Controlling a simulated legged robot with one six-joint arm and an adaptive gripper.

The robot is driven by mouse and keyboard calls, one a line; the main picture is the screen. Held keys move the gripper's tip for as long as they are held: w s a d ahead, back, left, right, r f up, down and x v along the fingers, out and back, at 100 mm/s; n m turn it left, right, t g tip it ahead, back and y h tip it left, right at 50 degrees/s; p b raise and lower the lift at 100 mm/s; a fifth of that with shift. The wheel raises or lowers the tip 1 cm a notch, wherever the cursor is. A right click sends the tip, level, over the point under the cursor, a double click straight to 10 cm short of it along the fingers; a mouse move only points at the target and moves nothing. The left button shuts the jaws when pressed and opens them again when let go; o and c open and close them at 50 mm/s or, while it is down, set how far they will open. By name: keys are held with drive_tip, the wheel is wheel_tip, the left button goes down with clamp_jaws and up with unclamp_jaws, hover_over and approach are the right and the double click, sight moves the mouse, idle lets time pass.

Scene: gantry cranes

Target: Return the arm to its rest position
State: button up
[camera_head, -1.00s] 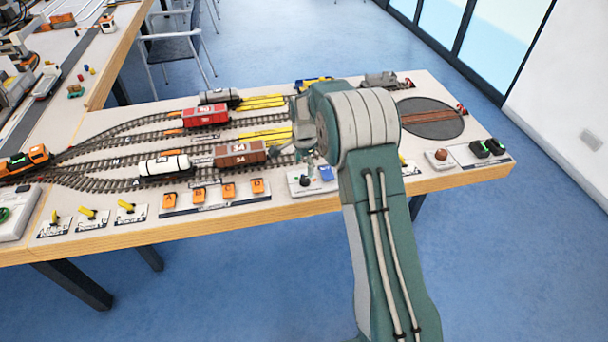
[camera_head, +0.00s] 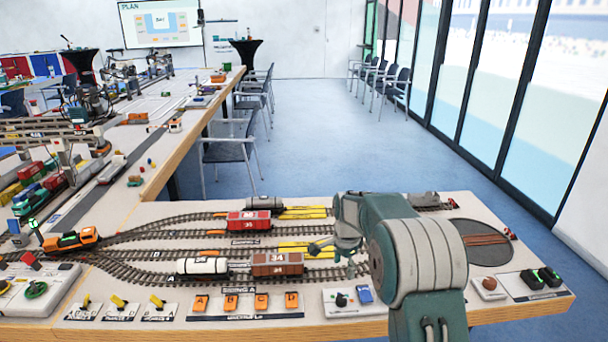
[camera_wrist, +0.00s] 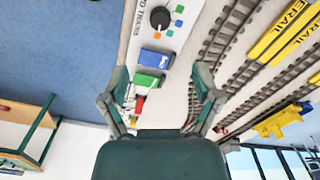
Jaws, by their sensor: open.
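My arm (camera_head: 420,255) is green and grey. It is folded over the right part of the model railway table in the head view. My gripper (camera_wrist: 160,85) is open and empty in the wrist view, its two fingers apart above the table. In the wrist view a control panel lies below and between the fingers, with a black knob (camera_wrist: 161,17), a blue block (camera_wrist: 156,59) and a green block (camera_wrist: 148,82). In the head view my gripper (camera_head: 335,258) is small and partly hidden by the arm.
A brown wagon (camera_head: 278,264), a white tank wagon (camera_head: 203,266) and a red wagon (camera_head: 249,221) stand on the tracks. A round turntable (camera_head: 497,257) lies at the right. Chairs (camera_head: 230,148) stand behind the table. Open blue floor (camera_head: 330,140) lies beyond.

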drive_tip(key=s+r+n+t, duration=0.3)
drive_tip(key=s+r+n, duration=0.3)
drive_tip(key=s+r, duration=1.05)
drive_tip(key=s+r+n+t, duration=0.1)
drive_tip(key=s+n, duration=0.6)
drive_tip(key=s, duration=1.3)
drive_tip(key=shift+n+t, duration=0.3)
drive_tip(key=shift+t, duration=0.5)
